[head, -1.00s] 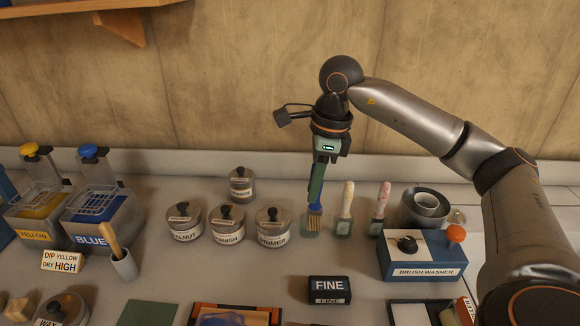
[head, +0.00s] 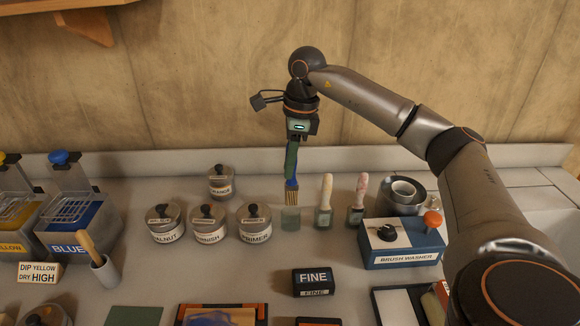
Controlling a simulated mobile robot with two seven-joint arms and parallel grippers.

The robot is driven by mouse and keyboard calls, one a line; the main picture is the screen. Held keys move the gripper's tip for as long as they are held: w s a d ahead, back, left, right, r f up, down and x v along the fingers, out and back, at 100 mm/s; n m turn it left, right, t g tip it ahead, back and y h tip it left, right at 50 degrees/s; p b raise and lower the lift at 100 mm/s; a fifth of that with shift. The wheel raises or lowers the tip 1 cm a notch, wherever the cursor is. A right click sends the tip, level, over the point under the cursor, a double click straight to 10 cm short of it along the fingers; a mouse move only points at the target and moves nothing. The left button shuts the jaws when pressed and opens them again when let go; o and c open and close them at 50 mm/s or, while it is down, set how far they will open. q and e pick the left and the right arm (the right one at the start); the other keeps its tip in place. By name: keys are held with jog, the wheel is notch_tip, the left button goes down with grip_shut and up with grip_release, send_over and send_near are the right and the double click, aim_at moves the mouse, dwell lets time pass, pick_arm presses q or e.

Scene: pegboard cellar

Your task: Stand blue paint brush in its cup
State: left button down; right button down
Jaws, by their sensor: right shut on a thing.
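The blue paint brush (head: 291,188) hangs bristles down, nearly upright, from my right gripper (head: 293,148). It has a blue band and tan bristles. My right gripper is shut on its upper part, which the fingers partly hide. A small greenish see-through cup (head: 290,219) stands on the bench directly below. The bristle tips show just at or above its rim; I cannot tell the exact gap. The cup looks empty. My left gripper is not in view.
The primer tin (head: 255,224) is close to the left. The FINE block (head: 313,281) lies in front.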

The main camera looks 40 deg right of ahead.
aim_at(289, 188)
jog(key=shift+w+d+f+b, duration=0.25)
jog(key=shift+f+b, duration=0.8)
jog(key=shift+f, duration=0.45)
jog(key=shift+w+d+f+b, duration=0.2)
jog(key=shift+w+f+b, duration=0.1)
jog(key=shift+f+b, duration=1)
jog(key=shift+w+d+f+b, duration=0.25)
jog(key=shift+f+b, duration=0.6)
jog(key=shift+f, duration=0.85)
jog(key=c, duration=0.7)
grip_release()
jog(key=shift+r, duration=0.1)
jog(key=r, duration=0.4)
jog(key=d+r, duration=0.1)
jog(key=r, duration=0.3)
jog(key=s+r, duration=0.1)
jog(key=r, duration=0.3)
jog(key=shift+s+d+r+p, duration=0.1)
jog(key=shift+d+p, duration=0.1)
jog(key=shift+p, duration=0.2)
